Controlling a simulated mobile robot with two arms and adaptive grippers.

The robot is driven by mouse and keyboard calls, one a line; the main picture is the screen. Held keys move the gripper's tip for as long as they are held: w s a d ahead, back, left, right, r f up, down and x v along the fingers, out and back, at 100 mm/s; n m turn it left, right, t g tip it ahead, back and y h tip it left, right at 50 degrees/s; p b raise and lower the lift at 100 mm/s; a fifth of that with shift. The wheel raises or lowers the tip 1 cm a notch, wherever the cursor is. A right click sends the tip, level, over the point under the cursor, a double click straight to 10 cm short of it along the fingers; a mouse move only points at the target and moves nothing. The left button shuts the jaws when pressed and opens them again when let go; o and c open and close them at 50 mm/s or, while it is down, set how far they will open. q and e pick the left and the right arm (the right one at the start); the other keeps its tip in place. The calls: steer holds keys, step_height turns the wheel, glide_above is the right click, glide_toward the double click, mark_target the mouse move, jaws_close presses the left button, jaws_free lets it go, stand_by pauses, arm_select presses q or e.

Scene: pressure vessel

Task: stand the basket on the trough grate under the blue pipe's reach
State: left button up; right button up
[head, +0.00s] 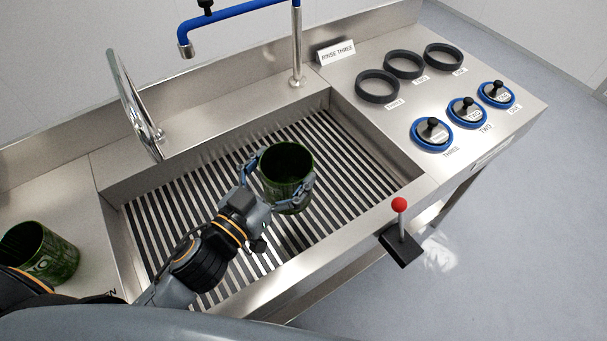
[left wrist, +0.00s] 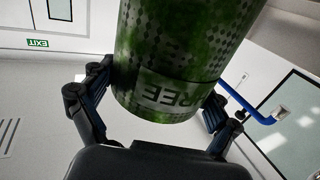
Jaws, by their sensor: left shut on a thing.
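My left gripper (head: 284,186) is shut around a green patterned basket (head: 287,165), which also shows close up in the left wrist view (left wrist: 180,60) with the letters "REE" readable. The basket's open mouth faces up in the head view. It is over the middle of the trough grate (head: 345,140); I cannot tell whether its base touches the bars. The blue pipe (head: 240,10) runs above the trough's back edge, its spout (head: 185,50) hanging to the left of the basket and further back. My right gripper is not in view.
A second green basket (head: 50,255) stands on the steel counter at left. A tilted round metal lid (head: 135,105) rises at the trough's back left. Black rings (head: 377,86) and blue-rimmed lids (head: 431,134) sit on the right counter. A red-knobbed lever (head: 399,206) projects at the front edge.

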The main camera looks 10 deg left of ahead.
mark_target(292, 155)
arm_select(q)
steer(key=shift+w+d+f+m+h, duration=0.15)
steer(key=shift+w+f+m+h, duration=0.1)
steer(key=shift+w, duration=0.15)
steer(key=shift+w+d+f+m+h, duration=0.15)
steer(key=shift+w+m+h, duration=0.1)
steer(key=shift+w, duration=0.15)
steer(key=shift+g, duration=0.3)
steer(key=w, duration=0.1)
steer(key=w+f, duration=0.1)
steer(key=w+p, duration=0.1)
steer(key=w, duration=0.1)
steer(key=shift+w+f, duration=0.1)
steer(key=shift+f, duration=0.2)
steer(key=w+f, duration=0.9)
steer(key=f, duration=0.2)
steer(key=shift+w+a+f, duration=0.2)
steer(key=shift+w+a, duration=0.1)
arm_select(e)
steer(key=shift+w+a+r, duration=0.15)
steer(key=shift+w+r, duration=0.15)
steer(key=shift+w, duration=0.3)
arm_select(q)
steer(key=shift+f+b, duration=0.15)
steer(key=shift+b, duration=0.15)
steer(key=o, duration=1.6)
steer(key=shift+c, duration=0.2)
